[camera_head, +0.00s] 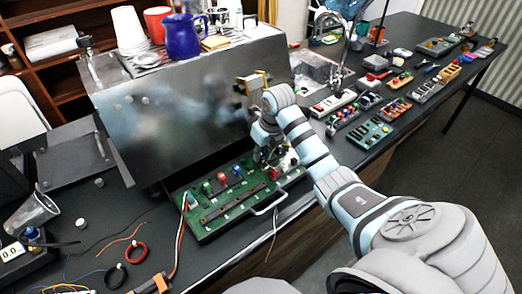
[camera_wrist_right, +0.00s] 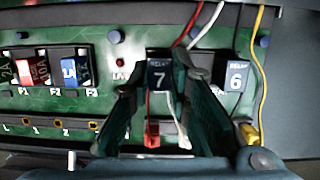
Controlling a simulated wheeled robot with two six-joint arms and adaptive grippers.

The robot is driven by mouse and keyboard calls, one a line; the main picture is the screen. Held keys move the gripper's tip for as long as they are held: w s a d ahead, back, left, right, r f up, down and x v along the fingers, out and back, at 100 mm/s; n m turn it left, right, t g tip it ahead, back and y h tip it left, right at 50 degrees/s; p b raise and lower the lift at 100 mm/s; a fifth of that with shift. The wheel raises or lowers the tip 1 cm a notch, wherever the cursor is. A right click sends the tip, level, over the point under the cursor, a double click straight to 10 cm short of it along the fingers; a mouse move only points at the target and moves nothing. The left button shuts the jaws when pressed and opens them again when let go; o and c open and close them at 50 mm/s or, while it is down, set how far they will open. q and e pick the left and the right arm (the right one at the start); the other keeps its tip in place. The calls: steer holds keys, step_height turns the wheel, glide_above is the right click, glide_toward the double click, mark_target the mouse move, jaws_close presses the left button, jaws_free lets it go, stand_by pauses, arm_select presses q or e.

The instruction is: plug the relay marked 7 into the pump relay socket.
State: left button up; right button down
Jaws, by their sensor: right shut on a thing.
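The relay marked 7 (camera_wrist_right: 158,76) is a dark block with a white 7 on its face, in the middle of the right wrist view. My right gripper (camera_wrist_right: 160,84) is shut on it, one finger on each side. In the head view my right gripper (camera_head: 268,152) is over the right part of the green board (camera_head: 208,229); the relay cannot be made out there. The pump relay socket cannot be made out; the fingers and relay cover the board there. I cannot tell whether the relay is seated or above the board. My left gripper is not in view.
A relay marked 6 (camera_wrist_right: 236,76) stands close right of the gripper. Red, white and yellow wires (camera_wrist_right: 258,60) run nearby. Coloured fuses (camera_wrist_right: 70,70) sit left. The steel brewer housing (camera_head: 180,105) rises behind the board, and a metal handle (camera_head: 268,208) is at its front.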

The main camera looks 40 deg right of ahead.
steer(key=c, duration=1.4)
jaws_free()
steer(key=shift+d, duration=0.1)
